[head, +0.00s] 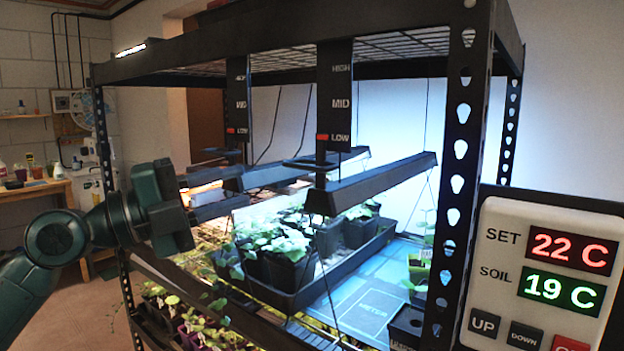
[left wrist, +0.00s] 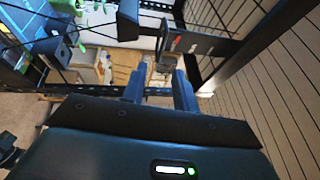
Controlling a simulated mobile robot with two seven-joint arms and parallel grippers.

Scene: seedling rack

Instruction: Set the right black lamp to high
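The right black lamp (head: 372,183) hangs over the seedlings in the head view. Its scale plate (head: 335,105) reads HIGH, MID and LOW, with the red marker (head: 322,137) at LOW. A dark handle bar (head: 312,163) sits below the plate. My left gripper (head: 228,190) is left of this lamp, near the left black lamp (head: 262,176). In the left wrist view its fingers (left wrist: 160,78) are apart with nothing clearly between them. A scale plate with a red mark (left wrist: 195,42) lies beyond them; I cannot tell which lamp's. My right gripper is not in view.
The left lamp's plate (head: 237,105) also has its red marker at LOW. Potted seedlings stand in a black tray (head: 300,298) under the lamps. A rack post (head: 465,150) and a controller (head: 545,265) showing 22 C and 19 C stand at the right.

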